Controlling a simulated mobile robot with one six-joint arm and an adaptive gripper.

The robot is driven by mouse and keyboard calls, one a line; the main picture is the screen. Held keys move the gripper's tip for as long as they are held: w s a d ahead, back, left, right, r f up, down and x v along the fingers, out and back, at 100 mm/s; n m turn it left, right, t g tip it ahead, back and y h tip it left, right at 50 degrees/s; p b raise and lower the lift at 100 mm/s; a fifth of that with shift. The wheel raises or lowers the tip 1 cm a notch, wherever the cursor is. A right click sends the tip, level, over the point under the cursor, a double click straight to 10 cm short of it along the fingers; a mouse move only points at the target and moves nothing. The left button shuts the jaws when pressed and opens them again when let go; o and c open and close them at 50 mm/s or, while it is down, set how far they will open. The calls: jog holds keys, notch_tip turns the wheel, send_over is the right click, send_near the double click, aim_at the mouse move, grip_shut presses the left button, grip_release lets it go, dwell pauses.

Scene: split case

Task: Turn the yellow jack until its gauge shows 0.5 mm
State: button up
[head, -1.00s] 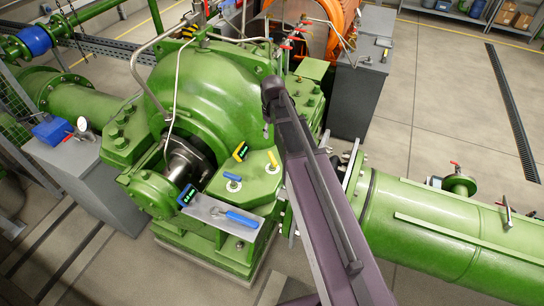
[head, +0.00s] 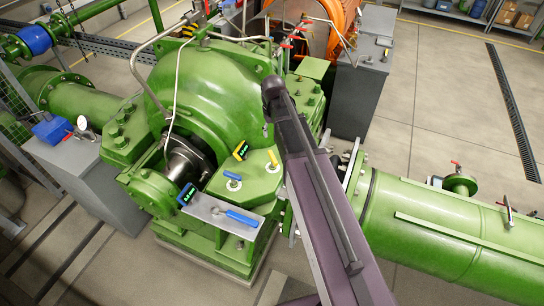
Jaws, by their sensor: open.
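The yellow jack (head: 273,158) shows as a small yellow handle on a pale round base, on the green casing ledge just left of my arm. A gauge with a yellow body (head: 241,151) stands tilted a little to its left; its reading is too small to make out. A jack with a blue handle (head: 233,177) sits on the same ledge, lower left. A gauge with a blue body and lit green digits (head: 186,195) stands at the left end of a grey shelf. My gripper is not in view; only my dark arm shows, rising from the bottom to its joint.
The grey shelf (head: 213,208) carries a blue-handled tool (head: 241,218). The large green pump casing (head: 215,85) and thin steel pipes stand behind the jacks. A green pipe (head: 440,225) runs off right. A grey cabinet (head: 95,175) stands left. Open floor lies at upper right.

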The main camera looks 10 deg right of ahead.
aim_at(272, 156)
jog(key=shift+f+b, duration=6.5)
jog(key=shift+f, duration=0.15)
jog(key=shift+a, duration=0.1)
grip_shut()
